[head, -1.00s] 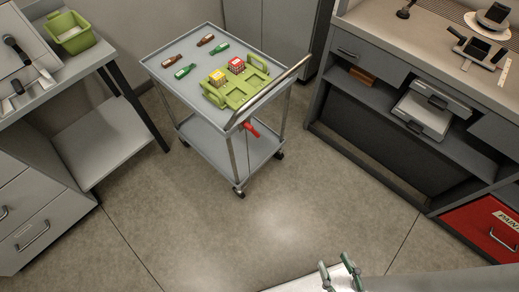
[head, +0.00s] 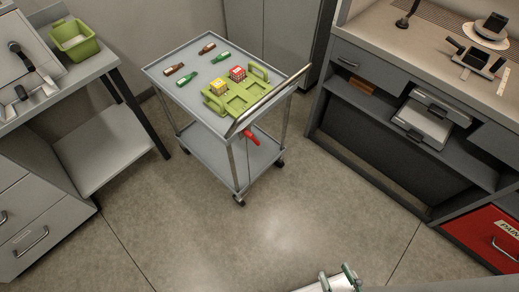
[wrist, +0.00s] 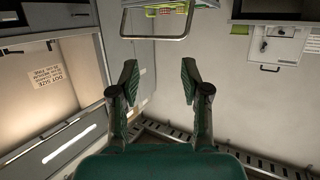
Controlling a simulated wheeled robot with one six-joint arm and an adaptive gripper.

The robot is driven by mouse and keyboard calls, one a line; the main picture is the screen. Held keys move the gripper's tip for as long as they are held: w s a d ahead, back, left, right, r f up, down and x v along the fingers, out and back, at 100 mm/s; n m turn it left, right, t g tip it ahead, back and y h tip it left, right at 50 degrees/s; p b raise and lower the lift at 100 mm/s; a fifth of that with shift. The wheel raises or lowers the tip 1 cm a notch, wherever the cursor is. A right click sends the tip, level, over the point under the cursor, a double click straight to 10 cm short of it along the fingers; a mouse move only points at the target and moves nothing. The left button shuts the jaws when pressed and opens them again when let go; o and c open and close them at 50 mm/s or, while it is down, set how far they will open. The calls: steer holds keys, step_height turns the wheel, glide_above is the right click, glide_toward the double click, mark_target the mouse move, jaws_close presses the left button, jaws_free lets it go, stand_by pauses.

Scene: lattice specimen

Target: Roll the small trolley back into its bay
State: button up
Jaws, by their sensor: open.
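The small grey trolley (head: 185,58) stands upright on the floor in the middle of the head view. Its silver push handle (head: 272,98) is on the near right side, and a red part (head: 250,137) shows below it. In the wrist view the trolley handle (wrist: 157,38) lies at the top, beyond the fingertips and apart from them. My gripper (wrist: 157,82) is open and empty. In the head view my gripper (head: 338,280) is at the bottom edge, partly cut off, with floor between it and the trolley. I cannot tell which space is the bay.
On the trolley lie a green carrier (head: 240,97), two small crates and several bottles. A workbench (head: 84,75) stands left. A counter (head: 430,45) with an open recess (head: 370,150) and a red drawer (head: 485,235) stands right. The floor (head: 300,225) before the trolley is clear.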

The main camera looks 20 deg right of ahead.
steer(key=m+t+y, duration=0.1)
steer(key=m+y, duration=0.1)
steer(key=m, duration=1.4)
glide_toward(280, 88)
steer(key=x, duration=1.1)
steer(key=shift+d+f, duration=0.25)
steer(key=shift+f, duration=0.1)
steer(key=shift+s, duration=0.1)
jaws_close()
